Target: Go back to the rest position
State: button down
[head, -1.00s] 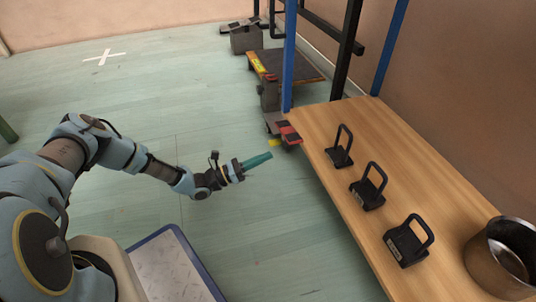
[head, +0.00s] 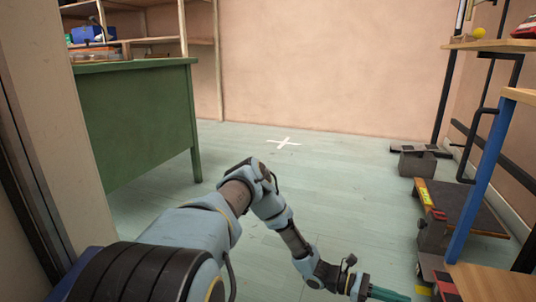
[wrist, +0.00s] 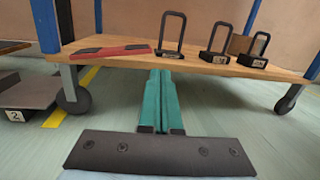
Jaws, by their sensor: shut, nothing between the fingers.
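My gripper (head: 388,294) is at the bottom right of the head view, with its teal fingers pointing right. In the wrist view the fingers (wrist: 161,76) lie together, shut and empty. They point toward the front edge of a wooden tabletop (wrist: 200,64); I cannot tell the gap. My arm reaches forward and right over the floor, bent at the elbow. A white cross (head: 283,142) is marked on the open floor ahead.
Black handled blocks (wrist: 171,36) and a red-and-black item (wrist: 112,50) stand on the wheeled table. A green desk (head: 140,115) is at left. A low trolley (head: 462,205) and blue post (head: 480,185) are at right. The middle floor is clear.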

jog(key=w+a+r+m+t+y+p, duration=0.2)
jog(key=a+r+m+t+y+p, duration=0.45)
jog(key=a+r, duration=1.3)
jog(key=w+a+r+m+t+y+p, duration=0.3)
jog(key=a+r+m+t+y, duration=0.5)
jog(key=a+r, duration=1.2)
jog(key=a+r+g+y+p, duration=0.1)
jog(key=a+r+g+p, duration=0.2)
jog(key=r+p, duration=3.1)
jog(key=n+p, duration=0.1)
jog(key=p, duration=0.3)
jog(key=shift+r, duration=0.4)
